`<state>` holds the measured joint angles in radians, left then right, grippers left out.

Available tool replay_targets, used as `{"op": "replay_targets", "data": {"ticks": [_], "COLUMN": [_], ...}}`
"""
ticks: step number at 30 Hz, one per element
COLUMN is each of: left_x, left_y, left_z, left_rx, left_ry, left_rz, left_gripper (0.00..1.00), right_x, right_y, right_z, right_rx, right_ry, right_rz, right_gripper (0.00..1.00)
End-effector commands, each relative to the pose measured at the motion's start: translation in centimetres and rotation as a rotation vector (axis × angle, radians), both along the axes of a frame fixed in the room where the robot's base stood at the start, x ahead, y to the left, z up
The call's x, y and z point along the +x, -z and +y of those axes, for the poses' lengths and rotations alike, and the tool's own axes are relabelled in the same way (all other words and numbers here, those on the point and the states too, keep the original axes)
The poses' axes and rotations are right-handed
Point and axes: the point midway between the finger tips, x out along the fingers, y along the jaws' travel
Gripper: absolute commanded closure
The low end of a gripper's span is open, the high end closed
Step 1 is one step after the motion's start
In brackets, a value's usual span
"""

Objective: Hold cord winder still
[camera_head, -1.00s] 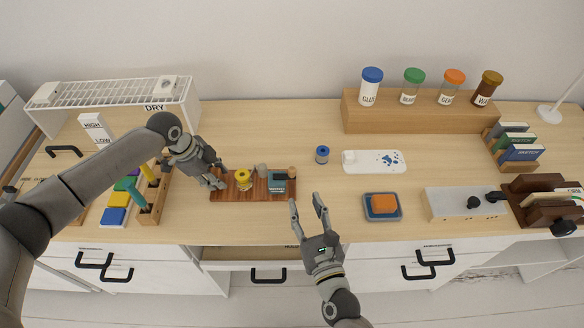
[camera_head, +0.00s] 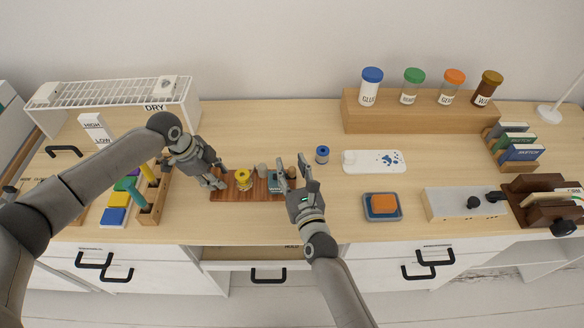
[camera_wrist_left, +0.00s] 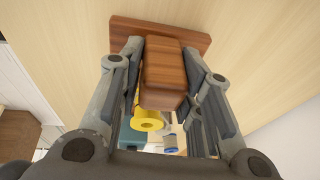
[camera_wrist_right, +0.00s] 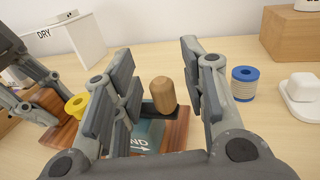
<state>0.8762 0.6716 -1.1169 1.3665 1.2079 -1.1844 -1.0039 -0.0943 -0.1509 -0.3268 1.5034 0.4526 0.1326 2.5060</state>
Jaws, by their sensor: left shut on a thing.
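The cord winder (camera_head: 229,192) is a reddish-brown wooden board with a yellow spool (camera_head: 243,180), a teal labelled part (camera_wrist_right: 146,135) and a wooden knob (camera_wrist_right: 163,95) near its right end. My left gripper (camera_head: 217,183) is at the board's left end. In the left wrist view its fingers are closed on the sides of a wooden block (camera_wrist_left: 163,73) on the board. My right gripper (camera_head: 294,173) is open over the board's right end. In the right wrist view the knob shows between its spread fingers; I cannot tell whether they touch it.
A blue-topped spool (camera_head: 322,155) stands behind and right of the right gripper, near a white tray (camera_head: 354,167). An orange block (camera_head: 383,204) sits on a blue-grey dish to the right. A wooden rack (camera_head: 152,211) stands left of the winder. Bare desk lies in front.

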Motion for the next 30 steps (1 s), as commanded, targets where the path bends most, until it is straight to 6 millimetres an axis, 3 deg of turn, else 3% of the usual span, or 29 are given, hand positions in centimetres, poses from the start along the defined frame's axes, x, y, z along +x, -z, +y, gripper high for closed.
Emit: {"op": "replay_targets", "data": {"ticks": [6, 15, 30], "left_x": [-0.18, -0.19, -0.21], "left_y": [0.40, 0.42, 0.43], "left_z": [0.04, 0.05, 0.03], "left_rx": [0.003, 0.003, 0.003], "left_ry": [0.001, 0.001, 0.001], "left_rz": [0.004, 0.004, 0.005], "left_gripper": [1.00, 1.00, 1.00], "right_x": [0.02, -0.01, 0.41], "right_y": [0.07, 0.07, -0.16], "right_z": [0.00, 0.02, 0.11], "right_rx": [0.000, 0.000, -0.007], "right_ry": [0.000, 0.000, -0.078], "right_rz": [0.000, 0.000, -0.008], "right_gripper": [0.60, 0.99, 1.00]}}
